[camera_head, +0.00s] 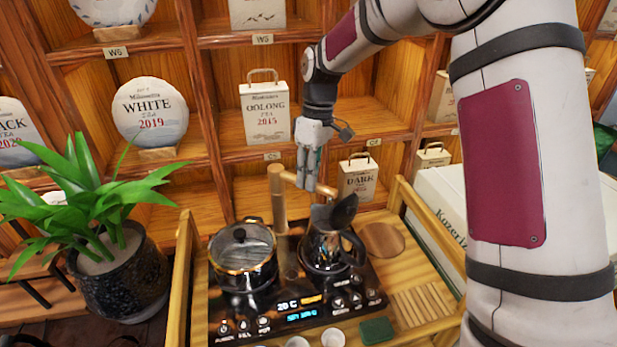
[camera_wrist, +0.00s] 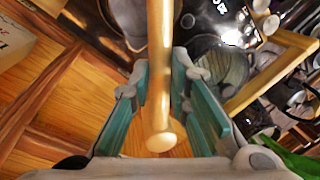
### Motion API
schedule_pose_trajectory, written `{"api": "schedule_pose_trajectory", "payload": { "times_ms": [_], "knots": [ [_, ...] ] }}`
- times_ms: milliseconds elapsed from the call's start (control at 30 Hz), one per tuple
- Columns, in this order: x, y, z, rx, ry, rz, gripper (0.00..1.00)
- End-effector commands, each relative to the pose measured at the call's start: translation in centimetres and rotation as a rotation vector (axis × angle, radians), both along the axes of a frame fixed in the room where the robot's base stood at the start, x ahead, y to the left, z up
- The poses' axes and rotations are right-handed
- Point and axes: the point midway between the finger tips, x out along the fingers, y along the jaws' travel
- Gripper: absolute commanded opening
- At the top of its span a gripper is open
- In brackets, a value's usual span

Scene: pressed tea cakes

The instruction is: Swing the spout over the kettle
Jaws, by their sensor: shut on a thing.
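The spout (camera_head: 290,177) is a wooden bar on an upright wooden post at the back of the tea tray. My gripper (camera_head: 308,188) is shut on this bar, to the right of the post. In the wrist view the bar (camera_wrist: 160,70) runs between the two teal fingers of my gripper (camera_wrist: 165,110). The kettle (camera_head: 328,245) is dark and glossy with a black handle, and stands on the right hob in front of the bar. The bar's far end is partly hidden behind the kettle's top, so I cannot tell whether its outlet is over the opening.
A lidded glass pot (camera_head: 243,255) stands on the left hob. The control panel (camera_head: 300,312) and white cups (camera_head: 332,338) are in front. A potted plant (camera_head: 120,270) is at the left.

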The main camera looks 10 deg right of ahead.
Motion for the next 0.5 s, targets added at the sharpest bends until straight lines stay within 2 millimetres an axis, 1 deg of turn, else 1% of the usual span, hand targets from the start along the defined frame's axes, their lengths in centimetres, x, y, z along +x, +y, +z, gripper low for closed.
{"api": "schedule_pose_trajectory", "payload": {
  "times_ms": [300, 333, 400, 500],
  "knots": [
    [0.02, -0.03, -0.02, -0.001, -0.001, 0.000, 0.00],
    [0.02, -0.03, -0.02, -0.001, -0.001, 0.000, 0.24],
    [0.01, -0.03, -0.02, 0.000, 0.000, 0.000, 0.37],
    [0.02, -0.02, -0.02, 0.000, 0.000, 0.000, 0.37]
  ]
}}
